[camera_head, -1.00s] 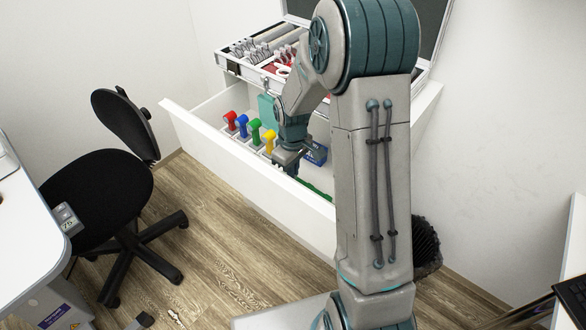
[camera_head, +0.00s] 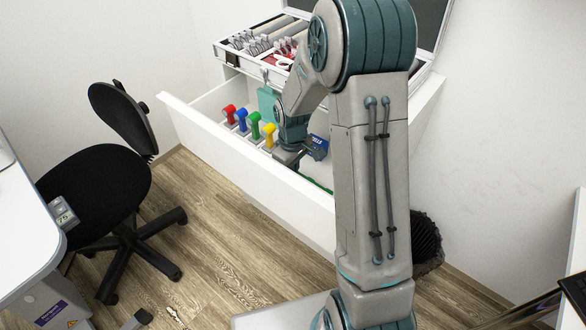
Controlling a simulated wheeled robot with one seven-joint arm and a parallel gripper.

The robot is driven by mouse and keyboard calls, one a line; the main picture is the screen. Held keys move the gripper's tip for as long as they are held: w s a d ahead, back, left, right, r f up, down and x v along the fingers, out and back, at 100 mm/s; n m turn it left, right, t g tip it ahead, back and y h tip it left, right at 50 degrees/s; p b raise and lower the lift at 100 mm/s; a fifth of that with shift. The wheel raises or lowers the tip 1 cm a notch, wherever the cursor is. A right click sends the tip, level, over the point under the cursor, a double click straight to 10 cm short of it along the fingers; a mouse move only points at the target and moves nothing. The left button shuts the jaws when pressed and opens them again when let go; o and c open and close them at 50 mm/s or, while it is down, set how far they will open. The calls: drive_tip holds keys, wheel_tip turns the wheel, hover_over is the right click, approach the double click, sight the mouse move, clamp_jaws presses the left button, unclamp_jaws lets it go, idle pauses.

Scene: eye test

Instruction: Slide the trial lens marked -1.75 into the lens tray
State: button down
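A small grey piece (camera_head: 62,213) at the desk edge, on the left, bears dark marking that seems to end in 75. I cannot tell whether it is the trial lens. An open case (camera_head: 233,60) on top of the drawer cabinet has rows of small lens-like pieces and looks like the lens tray; my arm hides its right part. My gripper (camera_head: 288,160) is low inside the open drawer, beside a blue box (camera_head: 318,147). Its fingertips are mostly hidden, so I cannot tell whether they are open or touch the box.
The white drawer (camera_head: 225,140) is pulled far out. Red, blue, green and yellow handled items (camera_head: 254,126) stand in it. A black chair (camera_head: 95,195) stands left, beside a white desk (camera_head: 25,225). A dark bin (camera_head: 427,240) is behind my arm. Wooden floor lies clear between.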

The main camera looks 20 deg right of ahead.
drive_tip(key=c, duration=1.5)
unclamp_jaws()
wheel_tip(320, 180, up, 14)
drive_tip(key=p, duration=0.1)
drive_tip(key=shift+p, duration=0.35)
drive_tip(key=shift+f, duration=0.1)
